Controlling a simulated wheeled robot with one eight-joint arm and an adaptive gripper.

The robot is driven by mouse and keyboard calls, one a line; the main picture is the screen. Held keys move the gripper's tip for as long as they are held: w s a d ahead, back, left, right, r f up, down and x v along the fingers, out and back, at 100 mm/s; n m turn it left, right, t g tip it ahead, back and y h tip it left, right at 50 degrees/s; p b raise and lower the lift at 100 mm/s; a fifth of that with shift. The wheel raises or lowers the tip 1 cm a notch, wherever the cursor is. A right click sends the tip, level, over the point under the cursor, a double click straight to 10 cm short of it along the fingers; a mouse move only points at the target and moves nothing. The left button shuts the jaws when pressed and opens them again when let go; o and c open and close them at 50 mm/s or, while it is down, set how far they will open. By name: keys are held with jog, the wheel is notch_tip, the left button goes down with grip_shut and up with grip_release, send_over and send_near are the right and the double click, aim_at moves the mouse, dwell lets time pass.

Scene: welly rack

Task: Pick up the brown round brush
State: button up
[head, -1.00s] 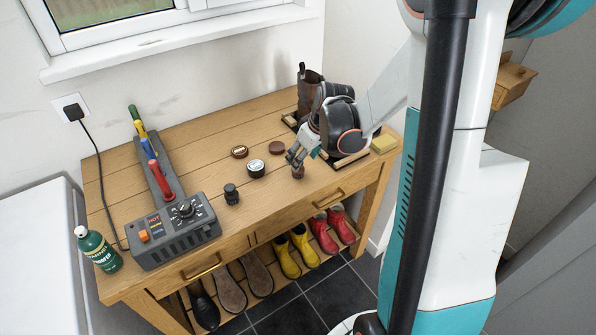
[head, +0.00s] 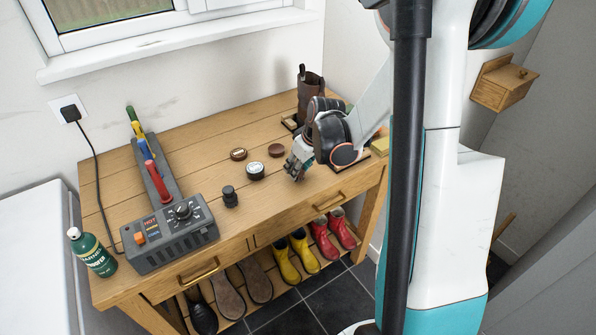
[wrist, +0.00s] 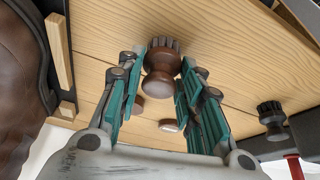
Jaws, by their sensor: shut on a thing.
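The brown round brush (wrist: 160,82) has a turned, glossy brown wooden knob and a ring of dark bristles. In the wrist view it stands between my gripper's teal-padded fingers (wrist: 158,88), which are shut on it. In the head view my gripper (head: 295,170) points down at the right part of the wooden bench, and its fingers hide most of the brush. I cannot tell whether the bristles touch the bench top.
A black brush (head: 230,196) stands to the left on the bench (head: 285,215). Round tins (head: 255,171) and a brown disc (head: 276,150) lie close by. A brown boot (head: 309,92) stands behind my gripper. A grey control box (head: 170,236) and a green bottle (head: 92,252) are far left.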

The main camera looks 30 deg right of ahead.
notch_tip(320, 180, up, 20)
jog(key=p, duration=0.6)
jog(key=shift+p, duration=0.4)
jog(key=o, duration=0.4)
jog(key=c, duration=0.3)
